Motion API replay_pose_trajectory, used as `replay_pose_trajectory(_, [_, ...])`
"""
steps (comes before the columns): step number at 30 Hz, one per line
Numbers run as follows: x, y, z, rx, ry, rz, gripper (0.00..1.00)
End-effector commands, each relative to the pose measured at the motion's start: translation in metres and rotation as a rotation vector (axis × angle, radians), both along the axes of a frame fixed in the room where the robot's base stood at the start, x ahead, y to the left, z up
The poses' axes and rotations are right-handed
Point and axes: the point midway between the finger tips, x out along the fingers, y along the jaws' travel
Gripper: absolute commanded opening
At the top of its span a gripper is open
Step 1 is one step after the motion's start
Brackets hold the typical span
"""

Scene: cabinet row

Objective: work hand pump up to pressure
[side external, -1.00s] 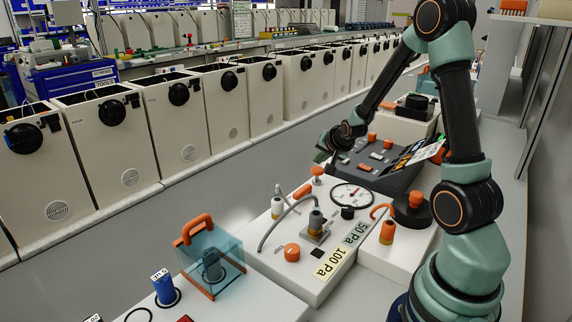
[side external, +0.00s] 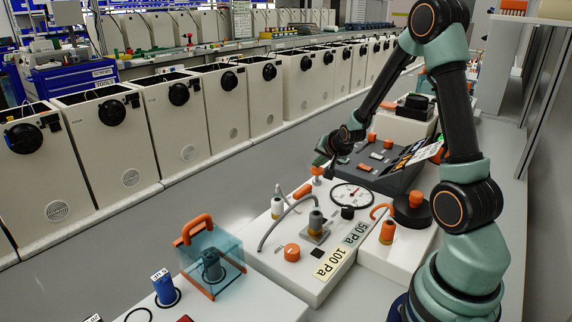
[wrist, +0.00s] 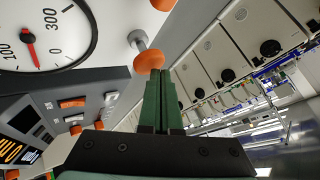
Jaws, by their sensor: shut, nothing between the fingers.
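The hand pump's orange knob (side external: 317,171) stands on a short stem on the white panel box. In the wrist view the knob (wrist: 149,61) shows on a metal rod, just beyond my fingertips. My gripper (side external: 320,160) is shut and empty, its green fingers (wrist: 158,75) together directly above the knob. I cannot tell whether the tips touch it. The round pressure gauge (side external: 352,195) lies in front of the knob. In the wrist view the gauge (wrist: 40,35) has its red needle between the 0 and 100 marks.
A dark control box (side external: 380,158) with orange and white switches stands behind. An orange dial (side external: 292,252), a hose fitting (side external: 317,222) and a black knob (side external: 347,212) share the panel. A clear box with an orange handle (side external: 193,228) stands front left.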

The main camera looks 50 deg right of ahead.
Motion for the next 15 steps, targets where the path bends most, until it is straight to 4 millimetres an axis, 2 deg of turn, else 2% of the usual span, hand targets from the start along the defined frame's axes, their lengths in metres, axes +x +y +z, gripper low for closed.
replay_pose_trajectory(15, [0.0001,-0.0001,-0.006,0.0,0.0,0.0,0.0])
